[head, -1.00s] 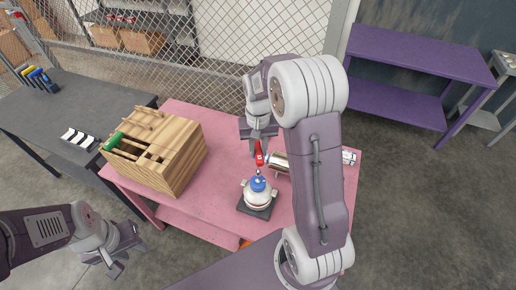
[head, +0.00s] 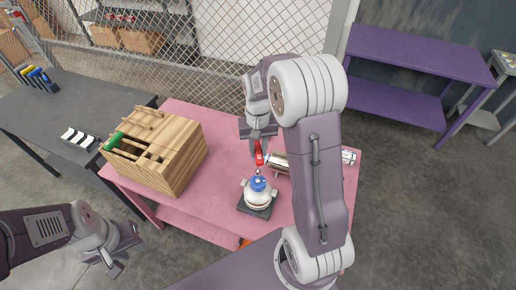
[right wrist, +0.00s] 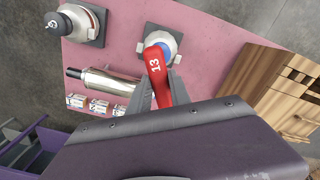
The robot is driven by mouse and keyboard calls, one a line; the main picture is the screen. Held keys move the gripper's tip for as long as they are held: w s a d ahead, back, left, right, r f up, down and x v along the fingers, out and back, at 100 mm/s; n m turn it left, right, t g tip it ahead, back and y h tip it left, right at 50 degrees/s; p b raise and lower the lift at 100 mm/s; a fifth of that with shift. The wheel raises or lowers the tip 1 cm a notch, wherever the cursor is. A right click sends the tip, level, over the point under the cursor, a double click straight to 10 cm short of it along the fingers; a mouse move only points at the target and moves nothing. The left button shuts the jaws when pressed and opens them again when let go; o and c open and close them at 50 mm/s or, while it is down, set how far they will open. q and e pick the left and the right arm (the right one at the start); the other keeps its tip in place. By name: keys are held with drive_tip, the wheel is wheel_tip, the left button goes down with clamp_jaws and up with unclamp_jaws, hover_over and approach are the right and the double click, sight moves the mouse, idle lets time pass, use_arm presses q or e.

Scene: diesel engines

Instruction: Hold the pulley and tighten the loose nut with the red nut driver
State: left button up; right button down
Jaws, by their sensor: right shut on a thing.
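The red nut driver (head: 259,154) is gripped in my right gripper (head: 258,140), above the far side of the blue pulley (head: 258,183). In the right wrist view the driver (right wrist: 157,72), marked 13, lies between the two fingers (right wrist: 158,92) with its end over the blue pulley (right wrist: 163,42). The pulley sits on a white engine unit on a dark square base (head: 257,208). The loose nut cannot be made out, nor whether the driver touches anything. My left gripper (head: 121,258) is open and empty, low at the left, off the table edge.
A wooden crate (head: 175,165) stands on the left of the pink table (head: 220,212). A metal cylinder (right wrist: 105,82) and small boxes (right wrist: 98,105) lie beside the driver. A second unit (right wrist: 80,22) shows only in the wrist view. My right arm hides part of the table.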

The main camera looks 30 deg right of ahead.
sight(258, 150)
wheel_tip(258, 150, up, 7)
drive_tip(key=p, duration=0.6)
drive_tip(key=shift+r, duration=0.1)
